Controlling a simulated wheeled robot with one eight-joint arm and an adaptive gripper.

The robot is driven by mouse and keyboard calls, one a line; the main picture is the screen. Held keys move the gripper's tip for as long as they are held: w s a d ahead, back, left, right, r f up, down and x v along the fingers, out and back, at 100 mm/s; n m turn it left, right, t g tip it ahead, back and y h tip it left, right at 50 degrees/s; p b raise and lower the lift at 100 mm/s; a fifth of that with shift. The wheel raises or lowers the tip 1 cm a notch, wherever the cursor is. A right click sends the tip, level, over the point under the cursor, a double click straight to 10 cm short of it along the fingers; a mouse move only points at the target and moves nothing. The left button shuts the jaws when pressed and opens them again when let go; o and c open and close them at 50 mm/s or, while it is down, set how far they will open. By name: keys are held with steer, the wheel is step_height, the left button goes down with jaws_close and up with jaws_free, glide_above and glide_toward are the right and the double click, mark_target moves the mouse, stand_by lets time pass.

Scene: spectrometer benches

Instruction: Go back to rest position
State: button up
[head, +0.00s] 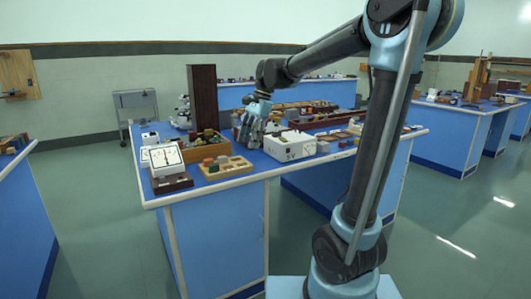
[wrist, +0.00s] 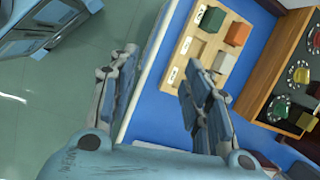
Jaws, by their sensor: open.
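My gripper (head: 249,133) is at the end of my bent arm, over the blue-topped bench (head: 225,189) in the head view. In the wrist view my gripper (wrist: 158,95) has its two fingers spread apart with nothing between them. The fingers are above the bench's pale edge and blue top, beside a wooden block tray (wrist: 186,50). Whether a finger touches the tray cannot be told.
The wooden tray (head: 214,175) holds several coloured blocks. A dial meter (head: 166,157), a white box (head: 290,144) and a tall dark wooden block (head: 203,97) stand close around my gripper. Green floor (head: 95,215) is open left of the bench.

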steer(key=s+d+f+n+t+h, duration=0.1)
steer(key=s+d+f+n, duration=0.3)
steer(key=s+d+f, duration=0.6)
steer(key=s+d+f+n+t+h, duration=0.2)
steer(key=s+d+f+n, duration=0.3)
steer(key=s+d+f, duration=0.5)
steer(key=s+d, duration=0.2)
steer(key=d, duration=0.4)
steer(key=shift+s+d+n, duration=0.25)
steer(key=shift+s+n, duration=0.05)
